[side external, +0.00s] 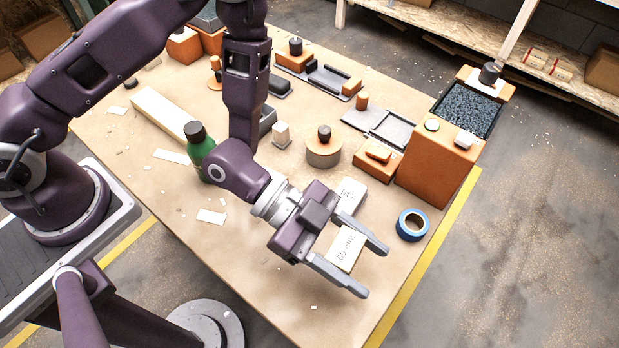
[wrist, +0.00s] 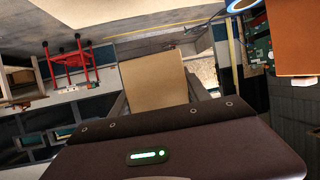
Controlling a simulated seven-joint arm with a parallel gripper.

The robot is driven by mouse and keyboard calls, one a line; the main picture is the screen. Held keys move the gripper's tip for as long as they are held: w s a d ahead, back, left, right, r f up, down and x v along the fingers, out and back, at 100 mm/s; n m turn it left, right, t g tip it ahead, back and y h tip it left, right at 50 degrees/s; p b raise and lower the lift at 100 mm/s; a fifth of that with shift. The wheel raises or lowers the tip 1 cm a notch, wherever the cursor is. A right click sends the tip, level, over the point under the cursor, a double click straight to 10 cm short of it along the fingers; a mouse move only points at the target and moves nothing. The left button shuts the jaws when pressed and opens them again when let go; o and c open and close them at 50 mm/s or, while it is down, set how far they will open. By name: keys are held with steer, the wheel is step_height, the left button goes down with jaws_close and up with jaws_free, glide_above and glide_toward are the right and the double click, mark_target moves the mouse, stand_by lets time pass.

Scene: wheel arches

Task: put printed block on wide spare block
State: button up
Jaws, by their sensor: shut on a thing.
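A pale block printed "60 mm" (side external: 345,250) sits between the two grey fingers of my gripper (side external: 374,272) in the side external view. My gripper is shut on this block and reaches out over the front right part of the table. In the wrist view the block shows as a plain tan face (wrist: 153,82) between the fingers. A second pale block with print (side external: 350,193) is just behind my gripper, partly hidden by it. I cannot tell for certain which thing is the wide spare block.
A blue tape roll (side external: 412,225) lies right of my gripper. A tall orange box (side external: 438,160) stands behind it. A green bottle (side external: 201,155) stands near my arm, beside a long cream bar (side external: 163,114). The table's front corner is clear.

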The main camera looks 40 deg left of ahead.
step_height(320, 180, up, 8)
steer(key=w+a+f+n+t+y, duration=0.1)
steer(key=w+a+n+t+y, duration=0.5)
steer(key=w, duration=0.5)
steer(key=w+a+f+n+t+y, duration=0.1)
steer(key=w+a+n+t, duration=0.35)
steer(key=w+a, duration=0.4)
steer(key=w+a+n+y, duration=0.4)
steer(key=a+n+y, duration=0.15)
steer(key=a, duration=0.45)
steer(key=w+a+n+y, duration=0.4)
steer(key=w+a+y, duration=0.15)
steer(key=a, duration=0.55)
steer(key=s+a+n+g+y, duration=0.2)
steer(key=a+n+y, duration=0.1)
steer(key=a, duration=0.3)
steer(key=s+a+n+g+y, duration=0.1)
steer(key=s+a+n+y, duration=0.1)
steer(key=a, duration=0.3)
step_height(320, 180, up, 2)
steer(key=n+g+y, duration=0.3)
steer(key=n+g, duration=1.1)
steer(key=g, duration=0.1)
glide_above(155, 109)
step_height(155, 109, down, 14)
steer(key=shift+f, duration=0.15)
